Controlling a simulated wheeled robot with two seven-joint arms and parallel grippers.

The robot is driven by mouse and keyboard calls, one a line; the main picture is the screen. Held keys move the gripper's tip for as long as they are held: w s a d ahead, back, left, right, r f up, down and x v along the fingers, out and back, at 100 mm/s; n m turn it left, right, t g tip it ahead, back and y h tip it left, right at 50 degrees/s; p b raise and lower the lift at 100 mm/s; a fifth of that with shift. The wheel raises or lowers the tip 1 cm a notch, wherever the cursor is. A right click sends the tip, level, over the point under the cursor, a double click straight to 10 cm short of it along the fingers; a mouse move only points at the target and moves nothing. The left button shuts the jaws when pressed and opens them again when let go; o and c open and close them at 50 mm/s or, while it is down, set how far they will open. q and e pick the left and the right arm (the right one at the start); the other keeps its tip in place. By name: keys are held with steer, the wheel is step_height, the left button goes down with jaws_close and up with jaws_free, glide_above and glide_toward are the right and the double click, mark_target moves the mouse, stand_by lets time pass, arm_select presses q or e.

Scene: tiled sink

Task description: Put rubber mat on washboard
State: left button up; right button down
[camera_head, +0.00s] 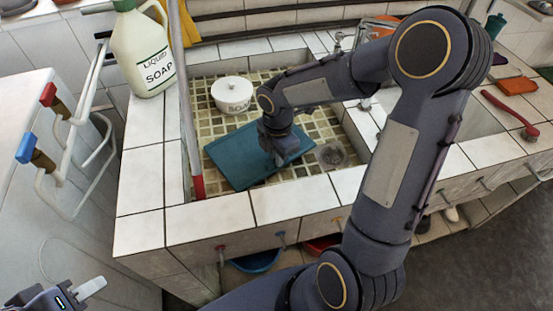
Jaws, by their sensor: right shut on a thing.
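The teal, flat, four-sided rubber mat (235,160) is in the tiled sink basin. My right gripper (277,155) reaches down onto the mat's right part and is shut on it; the fingertips are small and partly hidden by my wrist. Whether the mat touches the basin floor I cannot tell. I cannot pick out a washboard with certainty. My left gripper (75,294) is at the bottom left corner, away from the sink, mostly cut off by the frame; one pale finger shows.
A white lidded soap pot (232,95) stands in the basin behind the mat. A liquid soap jug (142,50) stands on the left rim. A drain (331,155) lies right of the mat. A red-ended pole (188,120) leans at the basin's left edge. A red brush (510,113) lies far right.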

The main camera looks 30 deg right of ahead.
step_height(320, 180, down, 2)
steer(key=shift+f, duration=0.1)
steer(key=c, duration=1.9)
jaws_free()
steer(key=shift+f, duration=0.15)
steer(key=shift+c, duration=0.2)
steer(key=o, duration=0.4)
steer(key=shift+o, duration=0.2)
